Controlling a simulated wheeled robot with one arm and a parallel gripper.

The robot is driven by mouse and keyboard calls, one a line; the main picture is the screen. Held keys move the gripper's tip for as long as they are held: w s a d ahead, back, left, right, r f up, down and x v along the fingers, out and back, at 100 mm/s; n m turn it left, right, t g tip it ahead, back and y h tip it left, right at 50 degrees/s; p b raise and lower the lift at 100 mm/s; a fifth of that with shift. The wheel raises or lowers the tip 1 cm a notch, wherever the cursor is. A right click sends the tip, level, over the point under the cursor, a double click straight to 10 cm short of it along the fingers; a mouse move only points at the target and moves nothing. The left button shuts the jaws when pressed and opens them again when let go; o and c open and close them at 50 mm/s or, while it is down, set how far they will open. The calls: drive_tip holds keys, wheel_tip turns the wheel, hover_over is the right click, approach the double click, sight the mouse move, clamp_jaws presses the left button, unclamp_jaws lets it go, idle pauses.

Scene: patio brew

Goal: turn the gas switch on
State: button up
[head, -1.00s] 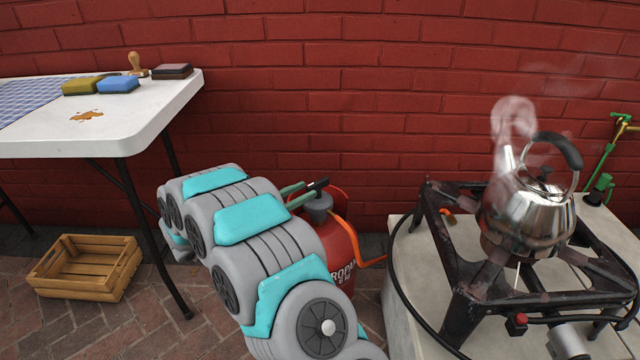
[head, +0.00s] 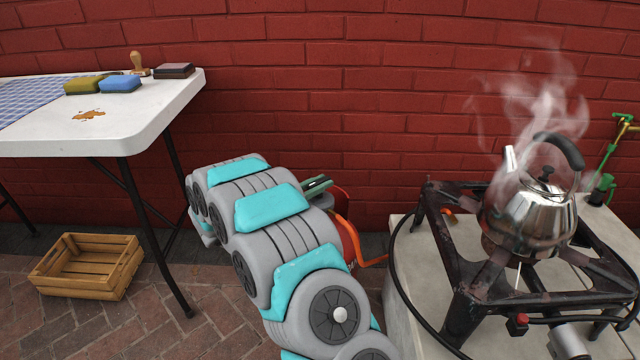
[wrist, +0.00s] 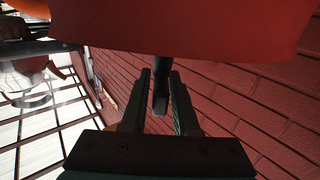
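My gripper (head: 317,186) is at the top of the red propane cylinder (head: 347,240), behind my arm in the head view. My arm hides most of the cylinder and its valve there. In the wrist view, the two dark fingers of my gripper (wrist: 161,80) stand apart. A black lever-like piece (wrist: 161,98), possibly the gas switch, hangs from under a red surface and lies between the fingers. Narrow gaps seem to show beside it, so the fingers do not look closed on it. Whether one finger touches it is unclear.
A steaming kettle (head: 530,212) stands on the black burner frame (head: 462,275) at right, with a red knob (head: 517,322) in front. An orange hose (head: 372,262) leaves the cylinder. A white table (head: 150,125) and wooden crate (head: 88,284) are at left. The brick wall (head: 330,90) is close behind.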

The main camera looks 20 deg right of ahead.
clamp_jaws()
